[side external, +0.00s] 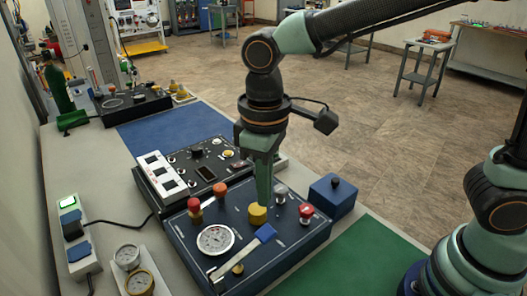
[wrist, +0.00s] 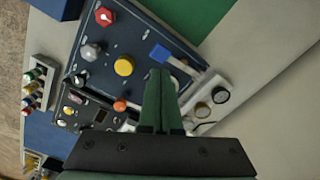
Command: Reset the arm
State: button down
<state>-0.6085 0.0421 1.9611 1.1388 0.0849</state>
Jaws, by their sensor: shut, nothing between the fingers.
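My gripper (side external: 265,203) is shut and empty, pointing down over the front dark blue panel (side external: 302,243). In the wrist view my gripper (wrist: 160,72) is shut, with its tips near the blue-ended lever (wrist: 162,53). That lever also shows in the side view (side external: 264,233). A yellow knob (side external: 257,215) sits close to the fingertips; whether they touch cannot be told. The panel also bears a round white gauge (side external: 215,240), a red knob (side external: 306,211), an orange knob (side external: 220,189) and a red-topped knob (side external: 194,205).
A black panel (side external: 180,205) with white switches stands behind. A blue box (side external: 333,194) stands at the right. Two small gauges (side external: 139,282) and a power strip (side external: 82,250) with a cable lie at the left. The green mat (side external: 345,258) and blue mat (side external: 165,128) look mostly clear.

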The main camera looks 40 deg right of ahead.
jog(key=shift+d, duration=0.1)
jog(key=d+r+m+t, duration=0.2)
jog(key=d+m, duration=0.1)
jog(key=d, duration=0.7)
jog(key=s+d+r+m+t, duration=0.1)
jog(key=d+r+m+t, duration=0.1)
jog(key=d, duration=0.8)
jog(key=shift+d+r+m+t, duration=0.2)
jog(key=shift+r+m+t, duration=0.25)
jog(key=shift+t, duration=0.35)
jog(key=c, duration=1.5)
grip_release()
jog(key=shift+c, duration=0.2)
